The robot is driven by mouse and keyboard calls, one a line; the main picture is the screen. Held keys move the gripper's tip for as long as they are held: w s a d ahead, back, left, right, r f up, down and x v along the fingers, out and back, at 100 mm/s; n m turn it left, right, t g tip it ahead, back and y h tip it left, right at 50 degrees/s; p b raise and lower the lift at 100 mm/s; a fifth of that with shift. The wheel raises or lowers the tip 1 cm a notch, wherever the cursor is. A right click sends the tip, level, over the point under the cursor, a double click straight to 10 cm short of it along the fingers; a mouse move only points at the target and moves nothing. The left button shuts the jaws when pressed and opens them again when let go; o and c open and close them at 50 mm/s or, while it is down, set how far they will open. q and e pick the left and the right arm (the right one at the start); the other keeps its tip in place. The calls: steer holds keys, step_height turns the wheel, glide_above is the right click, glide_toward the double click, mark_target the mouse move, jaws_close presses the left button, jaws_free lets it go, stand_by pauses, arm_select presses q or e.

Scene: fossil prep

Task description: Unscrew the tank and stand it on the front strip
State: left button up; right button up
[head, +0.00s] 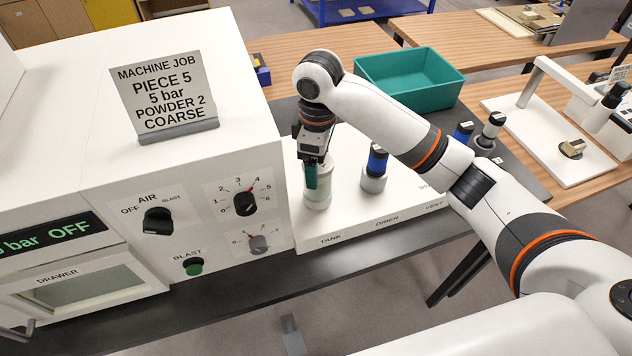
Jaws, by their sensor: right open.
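The tank (318,199) is a pale grey-green upright cylinder, standing on the white board (345,218) just right of the machine, behind the label TANK. My right gripper (312,178) comes down from above over the tank, fingers pointing down. One teal-padded finger shows in front of the tank's upper part; the other finger is hidden. The gripper is open, and I cannot tell whether it touches the tank. The dark front strip (400,229) of the bench runs along the near side of the white board and looks bare. My left gripper is not in view.
The white machine (225,120) with its knobs stands close on the left. A blue-topped drier (375,178) stands right of the tank. More blue and grey fittings (490,131) stand behind my right forearm. A teal bin (415,88) is at the back.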

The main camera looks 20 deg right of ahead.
steer(key=shift+m, duration=0.3)
steer(key=shift+f, duration=1.75)
